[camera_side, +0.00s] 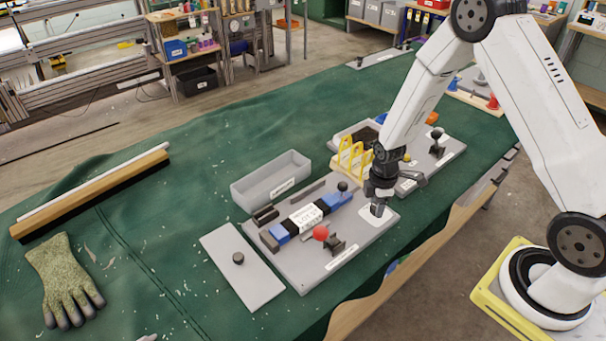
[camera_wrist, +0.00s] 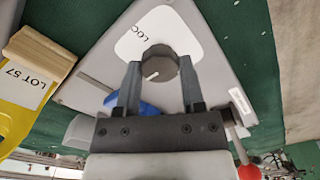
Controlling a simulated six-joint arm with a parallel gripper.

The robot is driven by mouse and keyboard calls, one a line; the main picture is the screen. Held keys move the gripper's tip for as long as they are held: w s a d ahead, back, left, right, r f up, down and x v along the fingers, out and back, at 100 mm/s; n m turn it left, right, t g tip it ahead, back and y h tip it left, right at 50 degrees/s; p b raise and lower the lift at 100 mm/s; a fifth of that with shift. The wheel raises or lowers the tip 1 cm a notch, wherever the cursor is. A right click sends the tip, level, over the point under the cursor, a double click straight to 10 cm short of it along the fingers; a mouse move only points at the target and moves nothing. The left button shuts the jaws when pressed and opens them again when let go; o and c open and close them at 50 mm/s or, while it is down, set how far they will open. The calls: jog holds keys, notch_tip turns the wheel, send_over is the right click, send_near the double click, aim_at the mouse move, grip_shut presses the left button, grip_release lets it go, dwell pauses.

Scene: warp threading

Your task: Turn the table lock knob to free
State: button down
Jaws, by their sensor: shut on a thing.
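The table lock knob (camera_wrist: 158,65) is a round dark grey knob with a white pointer line, on a white label reading "LOC", the rest cut off or hidden. In the wrist view the pointer lies toward the lower left. My gripper (camera_wrist: 158,82) has its two fingers on either side of the knob, shut on it. In the side view my gripper (camera_side: 378,200) reaches down over the right corner of the grey fixture plate (camera_side: 345,262). The knob is mostly hidden there behind the fingers, with part of its white label showing.
On the plate, a blue and white labelled piece (camera_side: 307,216) and a red ball handle (camera_side: 321,233) stand left of my gripper. Yellow hoops (camera_side: 350,158) stand close behind it. A grey bin (camera_side: 272,180), a flat plate (camera_side: 242,268) and a glove (camera_side: 64,280) lie further left.

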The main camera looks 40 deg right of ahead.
jog(key=shift+c, duration=1)
grip_release()
jog(key=shift+r, duration=0.1)
jog(key=shift+r, duration=3.85)
jog(key=shift+s+a+r+m, duration=0.2)
jog(key=shift+a+r+m, duration=0.1)
jog(key=shift+r, duration=0.1)
jog(key=s+a+r+m+t, duration=0.2)
jog(key=s+a+r+m, duration=0.4)
jog(key=s+r+m, duration=0.3)
jog(key=shift+a+m+t, duration=0.3)
jog(key=shift+a+m, duration=0.1)
jog(key=shift+m, duration=0.5)
